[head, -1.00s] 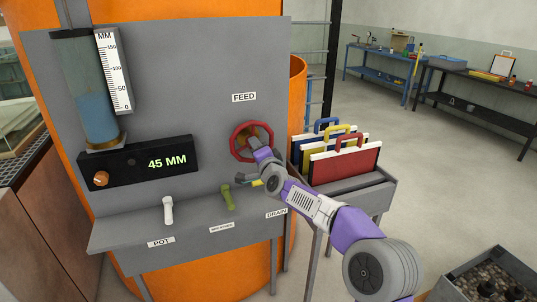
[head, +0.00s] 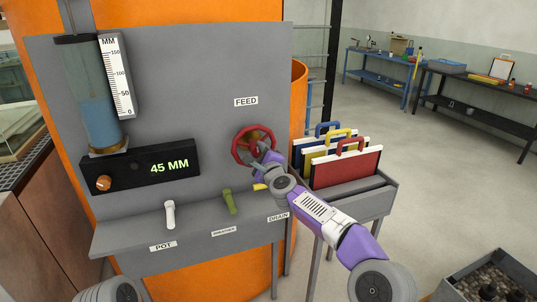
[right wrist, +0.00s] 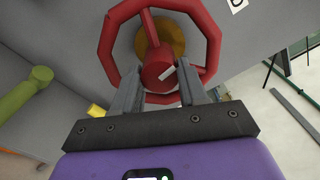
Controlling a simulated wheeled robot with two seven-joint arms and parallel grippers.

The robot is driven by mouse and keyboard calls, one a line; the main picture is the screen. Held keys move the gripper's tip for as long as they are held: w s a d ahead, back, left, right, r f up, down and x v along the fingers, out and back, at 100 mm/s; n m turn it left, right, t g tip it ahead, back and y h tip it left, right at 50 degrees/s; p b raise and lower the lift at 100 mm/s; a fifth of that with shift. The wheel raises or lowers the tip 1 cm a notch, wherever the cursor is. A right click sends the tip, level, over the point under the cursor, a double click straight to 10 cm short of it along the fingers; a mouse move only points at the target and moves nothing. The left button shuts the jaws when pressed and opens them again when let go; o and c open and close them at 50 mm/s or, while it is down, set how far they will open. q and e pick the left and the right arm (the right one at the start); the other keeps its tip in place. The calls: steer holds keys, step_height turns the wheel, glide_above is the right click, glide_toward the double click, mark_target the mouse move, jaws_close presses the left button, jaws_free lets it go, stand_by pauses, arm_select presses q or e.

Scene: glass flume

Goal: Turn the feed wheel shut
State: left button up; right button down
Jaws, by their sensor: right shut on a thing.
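The red feed wheel (head: 238,150) is mounted on the grey panel under the FEED label (head: 246,102). My right gripper (head: 263,151) reaches it from the lower right. In the right wrist view the wheel (right wrist: 107,40) fills the top, and the fingers of my right gripper (right wrist: 160,78) stand on both sides of its red hub, which bears a white mark. The gripper is shut on the wheel. The contact is partly hidden in the head view. The display (head: 160,166) reads 45 MM. My left gripper is not in view.
Below the wheel, a white lever (head: 170,214), a green lever (head: 229,201) and a partly hidden yellow one stand on the sloping ledge. A rack of coloured boards (head: 345,168) stands close to the right of my right gripper. A level tube (head: 95,100) is at the left.

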steer(key=shift+m, duration=0.6)
steer(key=c, duration=0.6)
jaws_free()
steer(key=shift+s+d+f+b, duration=0.1)
steer(key=shift+s+d+b, duration=0.1)
steer(key=shift+s+b, duration=0.25)
steer(key=shift+b+v, duration=1)
steer(key=shift+v, duration=2.3)
